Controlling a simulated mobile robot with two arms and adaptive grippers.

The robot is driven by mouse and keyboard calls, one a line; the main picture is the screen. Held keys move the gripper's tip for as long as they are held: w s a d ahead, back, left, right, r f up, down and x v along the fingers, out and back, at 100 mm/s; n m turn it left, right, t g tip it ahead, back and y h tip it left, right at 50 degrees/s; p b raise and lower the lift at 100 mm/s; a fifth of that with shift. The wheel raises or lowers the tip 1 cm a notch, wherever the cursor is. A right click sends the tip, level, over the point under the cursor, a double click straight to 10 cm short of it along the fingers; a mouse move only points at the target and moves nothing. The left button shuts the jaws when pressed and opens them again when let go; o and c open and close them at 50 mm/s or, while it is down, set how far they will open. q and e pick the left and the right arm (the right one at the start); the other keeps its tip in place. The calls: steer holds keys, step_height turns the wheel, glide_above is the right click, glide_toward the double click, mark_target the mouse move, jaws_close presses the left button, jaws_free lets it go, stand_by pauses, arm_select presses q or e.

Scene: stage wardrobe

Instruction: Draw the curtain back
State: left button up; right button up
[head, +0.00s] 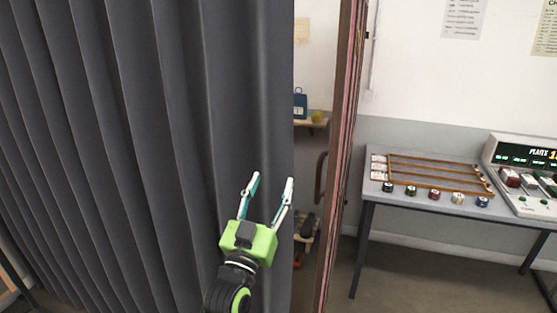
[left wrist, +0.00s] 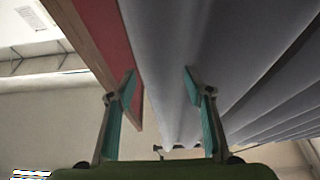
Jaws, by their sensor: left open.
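The dark grey pleated curtain (head: 130,130) hangs across the left half of the head view, drawn out with its free edge beside a wooden post. I cannot tell whether the fingers touch the cloth. My right gripper is not in view.
The wooden post (head: 338,150) stands right of a narrow gap. Through the gap show a shelf (head: 312,124) with a blue item (head: 300,102) and a yellow one. A grey table (head: 420,197) at right bears a wooden rack (head: 437,172) and a display console (head: 525,190).

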mark_target(277, 168)
arm_select(q)
steer(key=p+x, duration=0.1)
steer(key=x, duration=0.5)
steer(key=shift+w+p, duration=0.15)
steer(key=shift+p, duration=0.2)
jaws_close()
